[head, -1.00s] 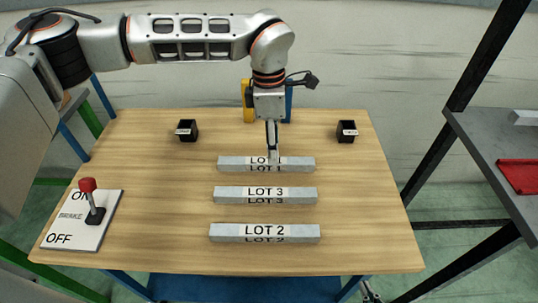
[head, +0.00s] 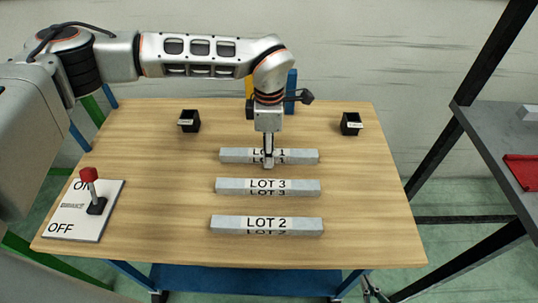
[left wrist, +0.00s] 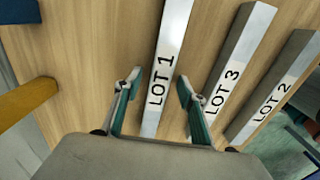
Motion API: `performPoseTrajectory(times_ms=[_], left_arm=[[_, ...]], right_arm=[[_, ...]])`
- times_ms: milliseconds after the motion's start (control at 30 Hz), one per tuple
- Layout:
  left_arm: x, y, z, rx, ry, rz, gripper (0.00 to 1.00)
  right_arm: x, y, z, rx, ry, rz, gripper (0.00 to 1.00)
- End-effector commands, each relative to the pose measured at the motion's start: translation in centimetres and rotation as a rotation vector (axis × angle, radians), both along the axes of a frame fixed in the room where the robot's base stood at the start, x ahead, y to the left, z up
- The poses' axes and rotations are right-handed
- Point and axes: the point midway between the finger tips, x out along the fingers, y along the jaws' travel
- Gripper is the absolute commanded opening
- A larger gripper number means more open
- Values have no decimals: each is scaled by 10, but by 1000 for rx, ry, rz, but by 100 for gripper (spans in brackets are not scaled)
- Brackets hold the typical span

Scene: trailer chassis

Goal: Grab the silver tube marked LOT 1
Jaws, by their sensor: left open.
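The silver tube marked LOT 1 (head: 235,155) lies crosswise on the wooden table, the farthest of three parallel tubes. My left gripper (head: 268,164), on the arm coming in from the left, points down at its middle, covering part of the label. In the left wrist view the LOT 1 tube (left wrist: 172,45) runs between the two spread fingers of my left gripper (left wrist: 159,82), with gaps on both sides. It is open and holds nothing. My right gripper is not in view.
Tubes LOT 3 (head: 232,187) and LOT 2 (head: 228,225) lie nearer the front. Two small black boxes (head: 189,122) (head: 351,125) stand at the back. A brake lever panel (head: 72,225) is at left. Yellow and blue uprights stand behind the gripper.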

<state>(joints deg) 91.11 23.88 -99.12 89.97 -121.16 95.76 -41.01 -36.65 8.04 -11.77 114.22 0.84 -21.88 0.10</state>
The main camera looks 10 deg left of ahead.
Motion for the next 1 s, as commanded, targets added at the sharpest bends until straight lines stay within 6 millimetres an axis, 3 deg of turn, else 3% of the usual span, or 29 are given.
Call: performPoseTrajectory(times_ms=[67,233,667,867,1000], left_arm=[[0,0,1,0,-1,0,40],[0,0,1,0,-1,0,0],[1,0,6,-1,-2,-1,0],[2,-1,26,-2,-6,-1,0],[2,0,55,-1,-8,0,0]], right_arm=[[0,0,0,0,-1,-1,0],[1,0,1,0,-1,-1,0],[2,-1,3,0,-6,-2,0],[4,0,6,1,-8,-1,0],[4,0,7,3,-10,-2,0]])
